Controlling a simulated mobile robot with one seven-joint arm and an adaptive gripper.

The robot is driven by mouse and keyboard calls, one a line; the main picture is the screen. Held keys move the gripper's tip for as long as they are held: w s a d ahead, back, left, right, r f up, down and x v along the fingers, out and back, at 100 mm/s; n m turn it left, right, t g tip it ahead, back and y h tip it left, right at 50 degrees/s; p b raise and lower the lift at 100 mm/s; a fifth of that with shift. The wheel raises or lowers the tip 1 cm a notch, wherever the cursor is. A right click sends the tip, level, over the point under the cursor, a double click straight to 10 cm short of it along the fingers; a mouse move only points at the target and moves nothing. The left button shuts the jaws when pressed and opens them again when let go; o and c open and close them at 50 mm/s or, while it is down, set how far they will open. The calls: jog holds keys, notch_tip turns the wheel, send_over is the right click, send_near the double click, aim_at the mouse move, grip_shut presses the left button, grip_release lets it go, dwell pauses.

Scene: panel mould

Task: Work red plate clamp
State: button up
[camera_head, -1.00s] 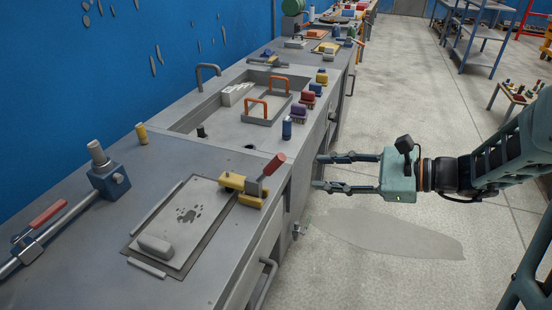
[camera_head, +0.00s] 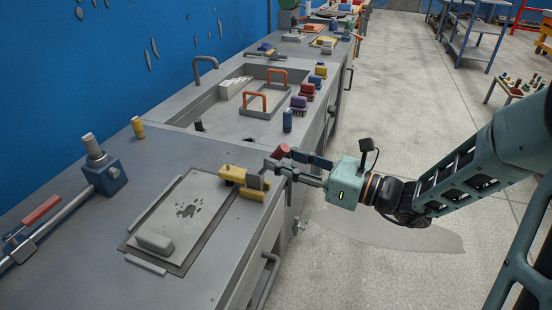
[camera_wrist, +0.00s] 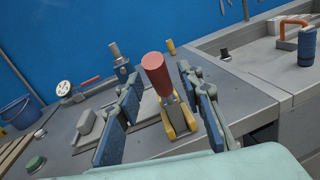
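The plate clamp has a yellow base (camera_head: 250,178) at the right edge of a grey plate (camera_head: 185,212) on the bench. Its lever ends in a red handle (camera_head: 281,151) that leans up towards the bench's front edge. My gripper (camera_head: 284,160) is at that edge, level with the handle. In the wrist view, my gripper (camera_wrist: 160,75) is open, with one blue-padded finger on each side of the red handle (camera_wrist: 157,72). Gaps show on both sides. In the head view the fingers partly cover the lever.
A grey block (camera_head: 155,244) lies on the plate. A blue fixture (camera_head: 103,175) and a red-handled rod tool (camera_head: 40,212) are at the left. A sink (camera_head: 222,108) with orange-handled parts is behind.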

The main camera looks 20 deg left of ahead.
jog(key=shift+x, duration=0.9)
jog(key=shift+c, duration=0.3)
grip_shut()
